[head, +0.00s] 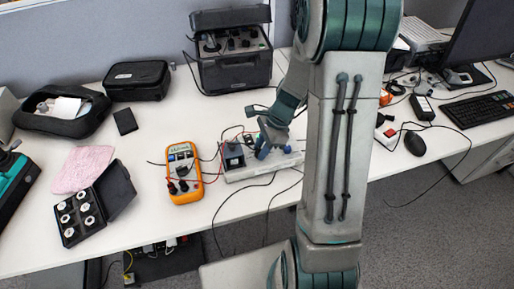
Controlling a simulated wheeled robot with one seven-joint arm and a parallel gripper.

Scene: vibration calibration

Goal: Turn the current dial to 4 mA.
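My arm reaches down over the desk, and my gripper (272,148) is low over a pale flat unit (250,172) with a small dark box (234,154) on its left end. Bluish finger parts show at the unit, but whether they touch it is too small to tell. No current dial or mA marking can be made out. An orange multimeter (184,172) with a grey display and a dark rotary knob lies to the left, with red and black leads. An open black case (232,72) with a panel of knobs stands behind my gripper.
A black box of round silver parts (78,218), a pink cloth (82,168), an open black pouch (62,112) and a closed black case (137,80) lie at left. A mouse (414,143) and keyboard (478,109) are at right. Loose cables cross the front edge.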

